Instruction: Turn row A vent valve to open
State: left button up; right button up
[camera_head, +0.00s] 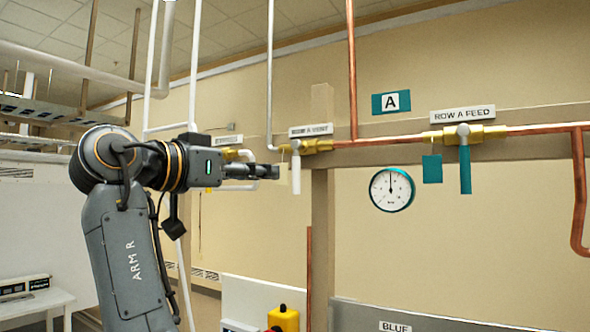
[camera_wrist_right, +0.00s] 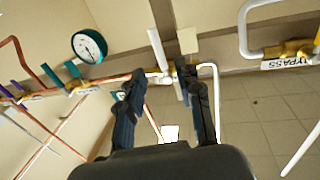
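The row A vent valve (camera_head: 313,147) is a brass valve on the wall pipe under a label reading roughly "ROW A VENT". Its white handle (camera_head: 296,176) hangs straight down, across the pipe. My right gripper (camera_head: 276,172) points right, with its tips just left of the handle and apparently apart from it. In the right wrist view the fingers (camera_wrist_right: 163,78) are spread, and the white handle (camera_wrist_right: 157,48) shows beyond and between the tips. The gripper looks empty. My left gripper is not in view.
The row A feed valve (camera_head: 463,134) with its teal handle (camera_head: 465,170) and a hanging teal tag (camera_head: 432,169) is to the right. A round gauge (camera_head: 391,189) sits below the pipe. A bypass label (camera_wrist_right: 288,62) shows in the right wrist view. A vertical copper pipe (camera_head: 352,75) rises beside the vent valve.

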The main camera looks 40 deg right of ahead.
aim_at(296, 175)
jog(key=d+p, duration=0.1)
jog(key=d, duration=0.2)
jog(key=w+d+p, duration=0.1)
jog(key=d, duration=0.2)
jog(key=d+p, duration=0.1)
jog(key=d, duration=0.2)
jog(key=shift+w+d+r, duration=0.1)
jog(key=shift+w, duration=0.2)
jog(key=shift+w+d+p, duration=0.1)
jog(key=shift+d+p, duration=0.2)
jog(key=shift+c, duration=0.2)
grip_shut()
